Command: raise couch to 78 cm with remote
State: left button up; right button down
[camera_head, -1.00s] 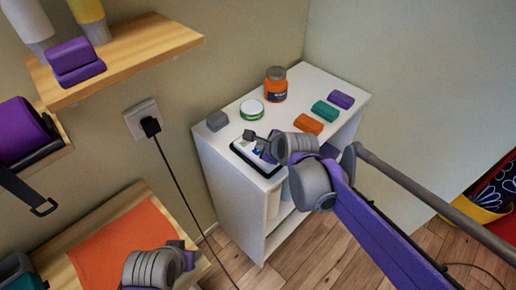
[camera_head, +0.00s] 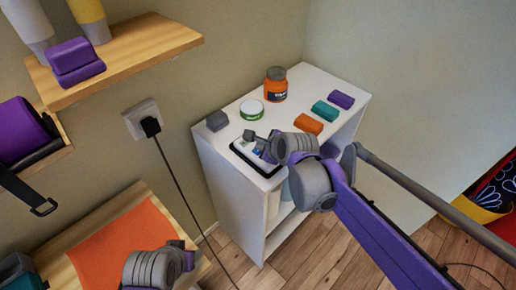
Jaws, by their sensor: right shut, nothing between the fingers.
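The right gripper (camera_head: 260,146) is shut and empty. It is over a small flat device with a dark frame and a light screen (camera_head: 244,147), which lies on the front left of the white cabinet (camera_head: 230,170). The gripper hides part of the device, and I cannot tell whether the fingers touch it. I cannot tell for certain that this device is the remote. The left gripper (camera_head: 187,258) is at the bottom, over the edge of a wooden surface with an orange cloth; its fingers are too unclear to judge. The couch is not recognisable in view.
On the cabinet stand an orange jar (camera_head: 275,84), a green-white tin (camera_head: 251,109), a grey block (camera_head: 217,121) and orange (camera_head: 308,123), teal (camera_head: 325,110) and purple (camera_head: 341,99) blocks. A black cable hangs from a wall socket (camera_head: 142,119). A wooden shelf (camera_head: 150,45) juts out upper left.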

dwell(0.8)
pick_arm(q)
jog(key=shift+w+r+p, duration=0.1)
jog(key=shift+r+p, duration=0.65)
pick_arm(e)
jog(key=shift+r, duration=0.85)
notch_tip(320, 180, up, 5)
jog(key=p, duration=0.4)
pick_arm(q)
jog(key=r, duration=0.4)
jog(key=shift+w, duration=0.35)
